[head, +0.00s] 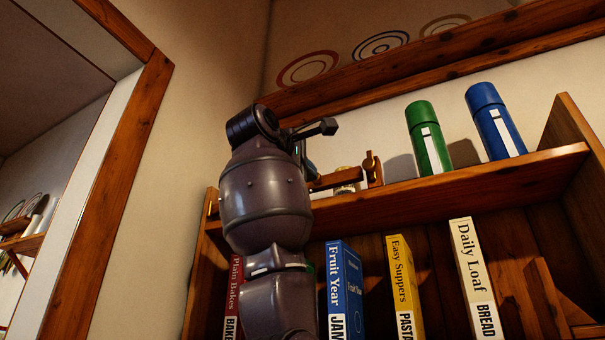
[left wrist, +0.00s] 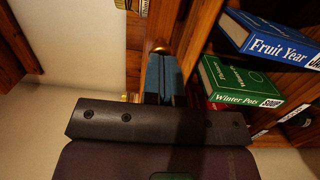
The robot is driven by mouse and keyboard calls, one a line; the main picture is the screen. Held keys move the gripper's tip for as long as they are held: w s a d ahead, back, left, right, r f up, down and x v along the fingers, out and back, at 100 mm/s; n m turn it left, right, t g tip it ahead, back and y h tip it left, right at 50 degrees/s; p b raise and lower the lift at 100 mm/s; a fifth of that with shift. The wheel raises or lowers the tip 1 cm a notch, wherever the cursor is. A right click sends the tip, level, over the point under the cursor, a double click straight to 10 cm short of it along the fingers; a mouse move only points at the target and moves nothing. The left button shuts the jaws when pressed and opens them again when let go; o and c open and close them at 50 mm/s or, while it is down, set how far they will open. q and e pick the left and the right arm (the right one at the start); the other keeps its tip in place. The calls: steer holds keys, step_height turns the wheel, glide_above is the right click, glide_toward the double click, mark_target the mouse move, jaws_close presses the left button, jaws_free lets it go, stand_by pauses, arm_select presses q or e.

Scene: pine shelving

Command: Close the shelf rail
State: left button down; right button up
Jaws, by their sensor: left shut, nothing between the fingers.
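The shelf rail (head: 335,180) is a short wooden bar along the front of the upper shelf, meeting a small upright wooden post (head: 374,168). Its left part is hidden behind my left arm. My left gripper (head: 312,172) is at the rail's visible left part, mostly hidden by my own wrist. In the left wrist view, my left gripper (left wrist: 165,80) shows blue fingers shut with nothing between them, close to a brass knob (left wrist: 160,48) and the wooden edge. I cannot tell whether the fingers touch the rail. My right gripper is in neither view.
A green bottle (head: 429,138) and a blue bottle (head: 495,121) stand on the upper shelf (head: 470,185). A jar (head: 347,186) sits behind the rail. Several books, including a yellow one (head: 404,285), stand below. A door frame (head: 105,190) is at left.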

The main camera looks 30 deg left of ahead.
arm_select(q)
steer(key=shift+w+d+n+y+p, duration=0.1)
steer(key=shift+w+n+y+p, duration=0.3)
steer(key=shift+w+y, duration=0.4)
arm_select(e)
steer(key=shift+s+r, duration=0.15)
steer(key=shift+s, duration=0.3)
arm_select(q)
steer(key=shift+w, duration=0.15)
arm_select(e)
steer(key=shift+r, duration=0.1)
